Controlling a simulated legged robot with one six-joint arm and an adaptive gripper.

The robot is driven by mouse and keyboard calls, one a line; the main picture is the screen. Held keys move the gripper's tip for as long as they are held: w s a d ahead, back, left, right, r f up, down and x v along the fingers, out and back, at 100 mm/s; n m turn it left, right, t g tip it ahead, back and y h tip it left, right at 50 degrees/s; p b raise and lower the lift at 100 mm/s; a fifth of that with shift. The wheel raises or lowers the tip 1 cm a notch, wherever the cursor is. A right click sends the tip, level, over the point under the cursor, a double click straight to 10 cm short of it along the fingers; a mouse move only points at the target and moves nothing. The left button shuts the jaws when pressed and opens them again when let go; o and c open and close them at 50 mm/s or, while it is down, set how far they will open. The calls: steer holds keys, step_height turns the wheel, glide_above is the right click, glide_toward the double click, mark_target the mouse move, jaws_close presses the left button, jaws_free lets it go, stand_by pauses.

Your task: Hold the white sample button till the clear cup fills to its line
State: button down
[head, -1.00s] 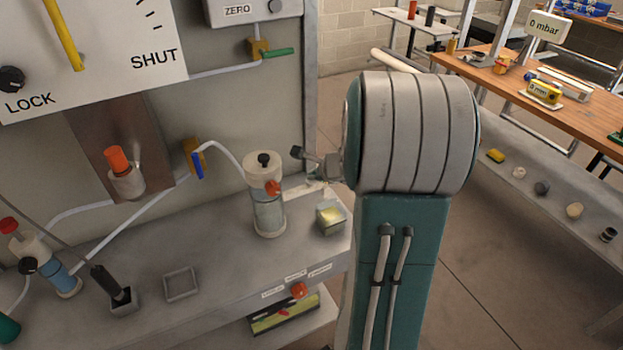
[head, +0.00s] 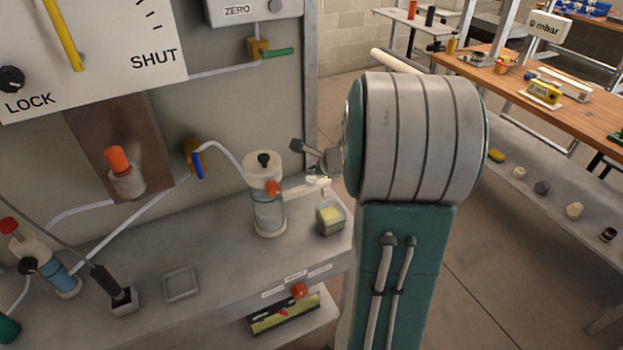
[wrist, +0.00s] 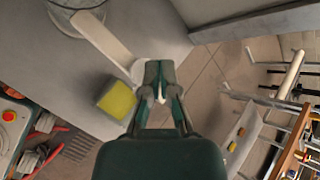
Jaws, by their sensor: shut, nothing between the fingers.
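A clear cylinder (head: 268,215) with a white upper part, black top knob and orange side knob stands on the grey bench. It may be the clear cup; I cannot make out its fill line or level. Its base shows at the top left of the wrist view (wrist: 76,12). A flat white bar (wrist: 103,38) reaches from beside it toward my gripper, and shows in the head view too (head: 303,190). I cannot tell whether it is the white sample button. My gripper (wrist: 158,72) is shut and empty, close to the bar's end; contact is unclear.
A blue-liquid bottle (head: 58,275) and an empty square tray (head: 181,283) stand farther left.

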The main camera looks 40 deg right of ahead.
mark_target(311, 181)
steer(key=shift+r, duration=0.15)
steer(key=shift+r, duration=2.4)
steer(key=shift+a+r, duration=0.1)
steer(key=shift+a, duration=0.25)
steer(key=s+a+r+n+g+y, duration=0.1)
steer(key=s+a+r+n, duration=0.15)
steer(key=a+n, duration=0.45)
steer(key=s+a+r+n+g, duration=0.15)
steer(key=s+a+n, duration=0.3)
steer(key=a, duration=0.45)
steer(key=s+a+r+n+g+y, duration=0.1)
steer(key=s+a+r+n, duration=0.15)
steer(key=a+n, duration=0.5)
steer(key=s+a+n+h, duration=0.1)
steer(key=s+a+n, duration=0.2)
steer(key=s+n, duration=0.5)
steer(key=shift+s+a+f+h, duration=0.2)
steer(key=shift+s+f+h, duration=0.1)
steer(key=shift+s, duration=0.65)
